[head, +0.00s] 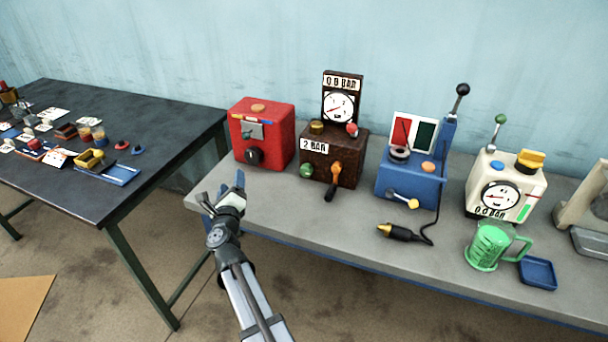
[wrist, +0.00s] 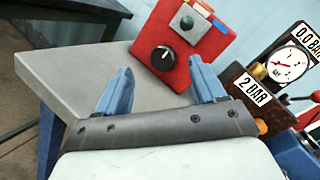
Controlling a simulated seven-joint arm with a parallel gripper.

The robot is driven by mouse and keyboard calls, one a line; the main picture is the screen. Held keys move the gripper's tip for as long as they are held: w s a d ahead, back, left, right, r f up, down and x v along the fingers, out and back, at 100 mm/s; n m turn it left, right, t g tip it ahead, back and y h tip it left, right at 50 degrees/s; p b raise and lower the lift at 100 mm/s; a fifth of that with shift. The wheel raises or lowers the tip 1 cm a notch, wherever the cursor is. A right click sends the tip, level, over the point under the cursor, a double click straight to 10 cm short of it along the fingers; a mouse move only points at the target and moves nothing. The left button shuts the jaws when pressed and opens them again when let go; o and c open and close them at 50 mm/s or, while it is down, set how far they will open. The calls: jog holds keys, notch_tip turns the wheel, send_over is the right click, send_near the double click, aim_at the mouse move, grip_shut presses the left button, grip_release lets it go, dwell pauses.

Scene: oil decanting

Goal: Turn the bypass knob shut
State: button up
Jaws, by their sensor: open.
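No label reading "bypass" is legible, so I cannot tell which knob is meant. The red box (head: 279,150) has a black round knob (head: 254,156) low on its front. In the wrist view the black knob (wrist: 163,58), with a white pointer mark, lies beyond and between my fingertips. The brown box (head: 347,154) has a green knob (head: 306,171), a red knob (head: 352,130) and an orange-topped lever (head: 333,181). My gripper (head: 222,194) is open and empty at the bench's left front, left of and short of the red box, touching no knob.
The grey bench (head: 290,205) also holds a blue lever machine (head: 408,180), a cream gauge machine (head: 507,184), a corded black tool (head: 400,234), a green jug (head: 489,246) and a blue tray (head: 538,273). A dark table (head: 180,130) stands left. The bench front before the red box is clear.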

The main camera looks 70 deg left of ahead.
jog(key=w+d+m+t+h, duration=0.1)
jog(key=w+d+m+t, duration=0.15)
jog(key=w, duration=0.35)
jog(key=m+t+h, duration=0.4)
jog(key=m, duration=0.1)
send_near(305, 173)
jog(key=x, duration=0.9)
jog(key=shift+w+a, duration=0.1)
jog(key=shift+a, duration=0.1)
